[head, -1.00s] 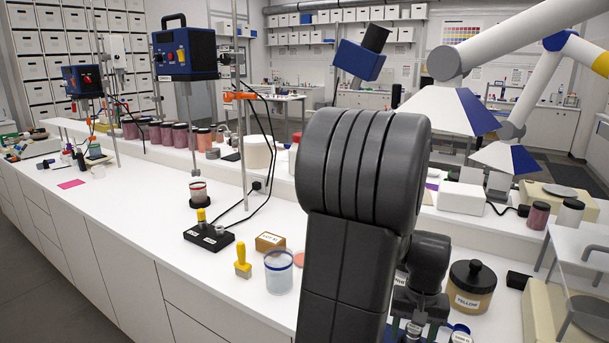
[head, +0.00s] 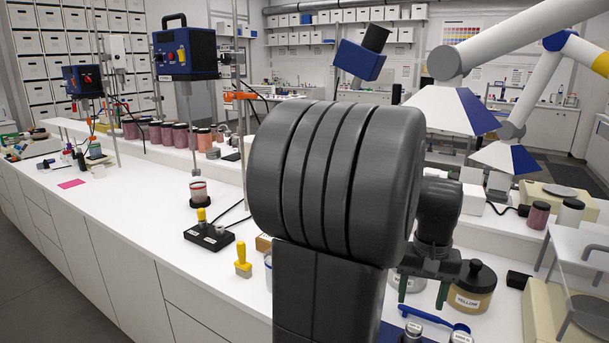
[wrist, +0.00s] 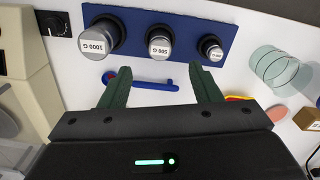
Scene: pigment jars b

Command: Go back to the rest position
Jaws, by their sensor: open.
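My gripper (head: 423,290) hangs above the bench, right of my large dark arm link in the head view. In the wrist view its two green fingers (wrist: 160,74) stand wide apart with nothing between them but the bench and a blue spoon-like tool (wrist: 150,85). That tool (head: 436,319) lies on the white bench below the gripper in the head view. Several metal weights, one marked 1000 G (wrist: 102,37), stand on a blue base (wrist: 190,25) just past the fingertips.
A jar labelled YELLOW (head: 472,292) stands right of the gripper. A yellow-handled tool (head: 243,262) and a black block (head: 209,237) stand left of my arm. A cream balance (head: 540,318) is at the right. White extraction hoods (head: 447,108) hang overhead. My arm hides the bench's middle.

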